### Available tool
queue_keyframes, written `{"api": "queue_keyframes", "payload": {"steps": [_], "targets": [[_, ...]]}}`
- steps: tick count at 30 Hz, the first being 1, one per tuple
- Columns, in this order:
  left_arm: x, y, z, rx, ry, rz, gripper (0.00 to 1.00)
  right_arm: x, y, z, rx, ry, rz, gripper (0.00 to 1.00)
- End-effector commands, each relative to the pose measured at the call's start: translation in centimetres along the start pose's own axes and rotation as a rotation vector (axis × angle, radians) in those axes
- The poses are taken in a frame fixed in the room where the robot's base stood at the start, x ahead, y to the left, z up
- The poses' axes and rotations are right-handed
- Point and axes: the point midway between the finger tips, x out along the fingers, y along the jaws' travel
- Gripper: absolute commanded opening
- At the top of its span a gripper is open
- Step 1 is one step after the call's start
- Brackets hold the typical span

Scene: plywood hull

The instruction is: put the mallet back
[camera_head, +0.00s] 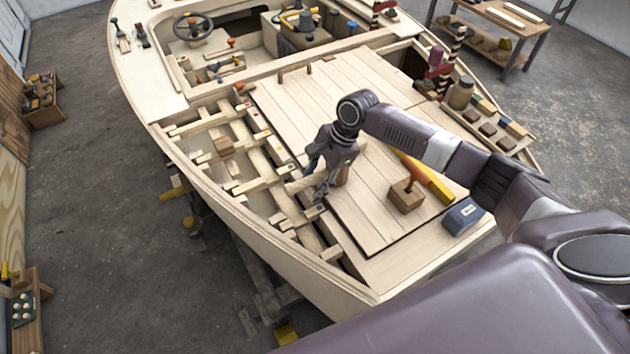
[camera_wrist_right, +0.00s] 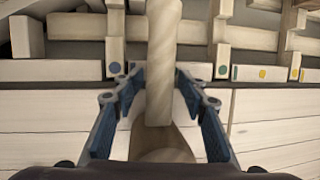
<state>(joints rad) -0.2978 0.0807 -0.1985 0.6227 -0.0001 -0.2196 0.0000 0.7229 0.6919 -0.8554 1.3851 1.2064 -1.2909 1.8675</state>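The mallet shows as a pale, round wooden bar (camera_wrist_right: 163,60) with a browner wooden part (camera_wrist_right: 158,148) at its near end in the right wrist view. In the head view its pale bar (camera_head: 300,186) points left from my right gripper (camera_head: 322,180). The two blue-padded fingers of my right gripper (camera_wrist_right: 160,95) lie on either side of the bar, close in at their tips, and appear shut on it. It is over the left edge of the deck panel, near the open frames. Any gap beneath it is hard to judge. My left gripper is not in view.
Open hull frames (camera_head: 240,150) lie to the left. Jars and blocks line the right side. The deck's middle is mostly bare.

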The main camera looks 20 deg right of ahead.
Motion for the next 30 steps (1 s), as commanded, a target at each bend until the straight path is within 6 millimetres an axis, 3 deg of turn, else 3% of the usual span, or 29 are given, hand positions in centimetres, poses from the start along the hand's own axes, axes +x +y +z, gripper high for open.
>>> {"api": "queue_keyframes", "payload": {"steps": [8, 21, 30], "targets": [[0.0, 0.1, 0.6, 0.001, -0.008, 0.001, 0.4, -0.7, 0.1, -0.1, 0.0, 0.001, 0.002, 0.38], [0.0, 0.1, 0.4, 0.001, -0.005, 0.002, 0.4, -9.3, 0.0, -0.1, 0.0, 0.001, -0.001, 0.38], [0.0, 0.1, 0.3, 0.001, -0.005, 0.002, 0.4, -11.9, 0.0, 0.0, 0.0, 0.001, 0.001, 0.38]]}}
